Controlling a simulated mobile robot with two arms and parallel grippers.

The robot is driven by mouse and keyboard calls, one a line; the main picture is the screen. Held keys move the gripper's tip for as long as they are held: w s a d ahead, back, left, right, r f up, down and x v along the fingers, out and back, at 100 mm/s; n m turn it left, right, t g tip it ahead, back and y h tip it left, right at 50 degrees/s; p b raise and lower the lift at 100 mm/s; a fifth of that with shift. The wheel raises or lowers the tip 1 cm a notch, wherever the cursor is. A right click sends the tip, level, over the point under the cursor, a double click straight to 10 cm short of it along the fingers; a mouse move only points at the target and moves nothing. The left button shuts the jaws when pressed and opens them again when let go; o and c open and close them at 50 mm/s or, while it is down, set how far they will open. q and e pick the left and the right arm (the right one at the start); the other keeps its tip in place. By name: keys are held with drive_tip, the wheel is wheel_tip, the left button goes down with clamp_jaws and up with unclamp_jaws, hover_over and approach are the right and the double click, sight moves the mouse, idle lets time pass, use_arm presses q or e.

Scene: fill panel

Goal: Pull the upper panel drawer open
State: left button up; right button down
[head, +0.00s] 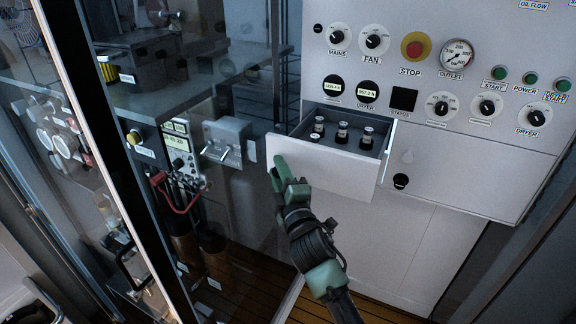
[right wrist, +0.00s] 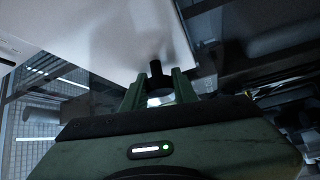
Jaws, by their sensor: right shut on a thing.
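The upper panel drawer (head: 330,180) stands pulled out from the white panel, with its grey inside showing. Several small dark bottles with pale caps (head: 342,132) stand upright in it. My right gripper (head: 281,172) is at the left part of the drawer's white front. In the right wrist view its fingers (right wrist: 158,92) are closed around a black knob (right wrist: 156,70) on the white drawer (right wrist: 130,35). In the head view the gripper hides this knob. My left gripper is not in view.
The panel (head: 460,60) carries dials, a red stop button (head: 415,46) and a gauge (head: 458,54). A black knob (head: 401,181) sits right of the drawer. A glass partition with a dark frame (head: 110,150) stands on the left.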

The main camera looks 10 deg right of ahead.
drive_tip(key=shift+s+a+r, duration=0.2)
drive_tip(key=shift+s+a, duration=0.1)
drive_tip(key=shift+s, duration=0.15)
drive_tip(key=shift+s+a, duration=0.15)
drive_tip(key=shift+s, duration=0.05)
drive_tip(key=shift+s+a, duration=0.2)
drive_tip(key=shift+s, duration=0.05)
drive_tip(key=c, duration=1.1)
unclamp_jaws()
drive_tip(key=shift+f, duration=0.1)
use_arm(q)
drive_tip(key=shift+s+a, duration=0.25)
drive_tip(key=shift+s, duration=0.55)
use_arm(e)
drive_tip(key=shift+s+f, duration=0.1)
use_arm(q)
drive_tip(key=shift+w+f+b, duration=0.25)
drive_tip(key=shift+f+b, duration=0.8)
use_arm(e)
drive_tip(key=v, duration=0.7)
drive_tip(key=shift+s+d, duration=0.15)
drive_tip(key=shift+s, duration=0.25)
